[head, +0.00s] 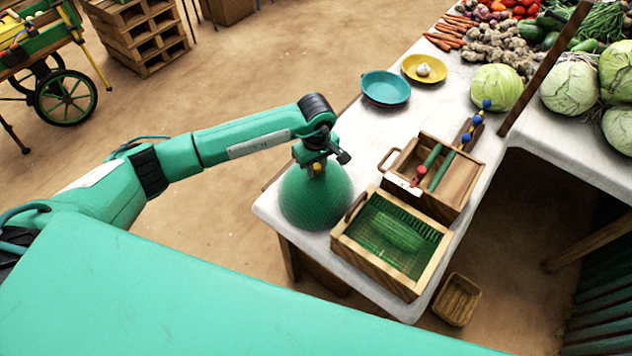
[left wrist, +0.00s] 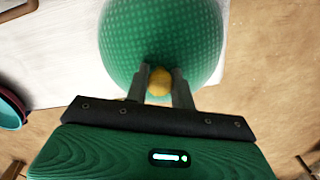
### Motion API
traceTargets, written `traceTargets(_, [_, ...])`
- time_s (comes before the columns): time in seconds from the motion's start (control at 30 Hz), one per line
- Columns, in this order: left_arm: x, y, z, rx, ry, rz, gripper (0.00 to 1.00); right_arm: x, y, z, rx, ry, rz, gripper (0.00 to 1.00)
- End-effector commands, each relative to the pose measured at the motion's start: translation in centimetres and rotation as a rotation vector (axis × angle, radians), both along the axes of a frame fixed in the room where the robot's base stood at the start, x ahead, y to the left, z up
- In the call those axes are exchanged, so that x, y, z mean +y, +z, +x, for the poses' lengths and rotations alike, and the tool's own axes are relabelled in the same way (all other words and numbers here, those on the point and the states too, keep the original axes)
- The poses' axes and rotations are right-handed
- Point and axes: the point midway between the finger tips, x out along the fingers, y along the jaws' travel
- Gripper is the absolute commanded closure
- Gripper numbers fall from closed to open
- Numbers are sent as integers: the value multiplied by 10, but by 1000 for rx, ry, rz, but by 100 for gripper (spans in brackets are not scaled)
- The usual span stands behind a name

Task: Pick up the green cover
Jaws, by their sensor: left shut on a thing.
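The green cover (head: 316,200) is a mesh dome at the near left corner of the white table (head: 290,228). It also fills the top of the left wrist view (left wrist: 160,35). A yellow knob (left wrist: 160,82) sits on its top. My left gripper (head: 317,170) is above the dome with its fingers shut on the knob, one finger on each side. I cannot tell whether the cover's rim rests on the table or is slightly raised. What is under the cover is hidden. My right gripper is not in view.
A wooden box with a green mesh bottom (head: 345,244) stands right of the cover, and a wooden box with green and red items (head: 462,192) behind it. A teal plate (head: 386,88), a yellow plate with garlic (head: 410,66) and a cabbage (head: 497,88) lie farther back. A small basket (head: 457,299) is on the ground.

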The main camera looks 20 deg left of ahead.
Motion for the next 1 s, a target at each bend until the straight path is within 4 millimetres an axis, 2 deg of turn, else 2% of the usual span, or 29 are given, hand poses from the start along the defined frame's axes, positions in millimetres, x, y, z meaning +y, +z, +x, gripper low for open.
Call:
traceTargets(0.03, [0,-6,-4,10,-1,4,100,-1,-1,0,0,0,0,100])
traceTargets(0.23, [1,-4,-4,12,-2,4,100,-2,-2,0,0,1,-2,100])
traceTargets(0.43, [0,16,-2,7,-3,3,100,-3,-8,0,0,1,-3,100])
traceTargets(0.57, [0,44,-1,2,-3,2,100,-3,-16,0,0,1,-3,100])
traceTargets(0.8, [0,110,-1,-1,-3,2,100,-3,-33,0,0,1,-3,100])
traceTargets(1.0, [0,157,-1,0,-1,1,100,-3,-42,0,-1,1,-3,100])
